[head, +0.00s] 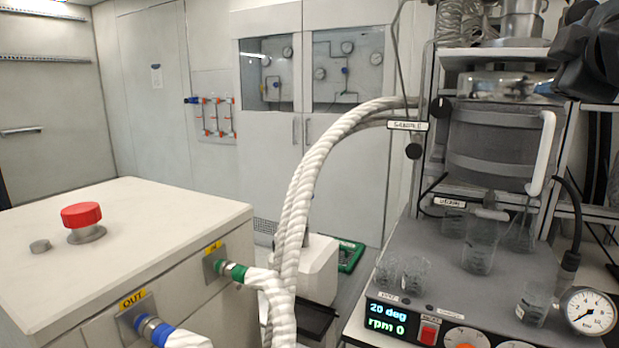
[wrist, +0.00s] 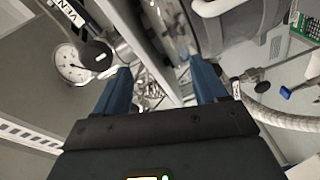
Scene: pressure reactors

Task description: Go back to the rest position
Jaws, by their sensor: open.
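My gripper (wrist: 163,85) shows in the wrist view with its two blue fingers spread apart. Nothing is held between them. Behind the gap are metal parts and a vessel of the reactor, apart from the fingers as far as I can tell. A round gauge (wrist: 70,62) and a valve with a "VENT" label lie to the left of the left finger. In the head view the reactor (head: 490,150) stands at the right, with a glass-like lid and a white handle (head: 543,150). I cannot make out the fingertips in the head view.
Beakers (head: 480,245) and a pressure gauge (head: 590,311) stand on the reactor's base, beside a display (head: 386,318) reading 20 deg and rpm 0. Thick white hoses (head: 305,190) arch to a white cabinet (head: 130,240) with a red button (head: 82,215). Floor shows between them.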

